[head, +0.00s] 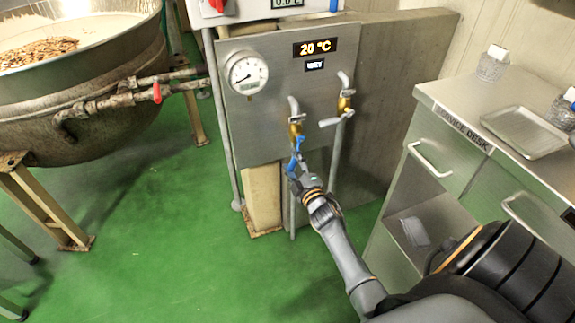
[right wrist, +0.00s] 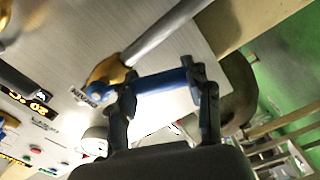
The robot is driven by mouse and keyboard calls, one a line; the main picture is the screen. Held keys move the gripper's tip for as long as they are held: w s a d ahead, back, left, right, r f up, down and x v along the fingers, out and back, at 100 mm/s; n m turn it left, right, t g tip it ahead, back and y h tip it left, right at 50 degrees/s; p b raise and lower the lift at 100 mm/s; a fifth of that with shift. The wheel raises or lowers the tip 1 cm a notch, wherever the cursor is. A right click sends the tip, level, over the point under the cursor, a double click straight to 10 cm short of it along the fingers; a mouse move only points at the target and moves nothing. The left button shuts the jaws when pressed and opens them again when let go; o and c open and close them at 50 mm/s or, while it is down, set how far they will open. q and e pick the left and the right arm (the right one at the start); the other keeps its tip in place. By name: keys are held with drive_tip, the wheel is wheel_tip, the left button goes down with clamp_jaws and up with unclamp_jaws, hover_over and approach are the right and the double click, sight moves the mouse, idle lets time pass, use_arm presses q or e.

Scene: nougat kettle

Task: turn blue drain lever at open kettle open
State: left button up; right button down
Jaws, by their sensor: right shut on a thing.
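The blue drain lever (head: 299,143) sits below a brass valve (head: 295,130) on the grey metal panel. It hangs downward and is partly hidden by my right gripper (head: 294,166). In the right wrist view the blue lever (right wrist: 164,81) lies across between the two dark fingers of my right gripper (right wrist: 160,84), which is shut on it. The brass valve body (right wrist: 107,74) shows beside it with a pipe. The open kettle (head: 85,85) stands at the left with brown contents inside. My left gripper is not in view.
A second brass valve (head: 345,103) with a light grey lever (head: 334,121) is close on the right. A gauge (head: 247,73) and a "20 °C" display (head: 315,47) are on the panel. A service desk (head: 465,110) stands at the right. Green floor (head: 165,250) is clear at lower left.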

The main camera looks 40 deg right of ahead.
drive_tip(key=shift+s+d+f+n+b, duration=0.2)
drive_tip(key=shift+d+n+b, duration=0.2)
drive_tip(key=shift+d+n, duration=0.5)
drive_tip(key=shift+s+d+f+n+b, duration=0.15)
drive_tip(key=shift+d+n+b, duration=0.3)
drive_tip(key=shift+n, duration=0.75)
drive_tip(key=shift+d, duration=0.1)
drive_tip(key=c, duration=0.6)
unclamp_jaws()
drive_tip(key=shift+o, duration=0.2)
drive_tip(key=shift+s, duration=0.1)
drive_tip(key=v, duration=1.1)
drive_tip(key=shift+s, duration=0.4)
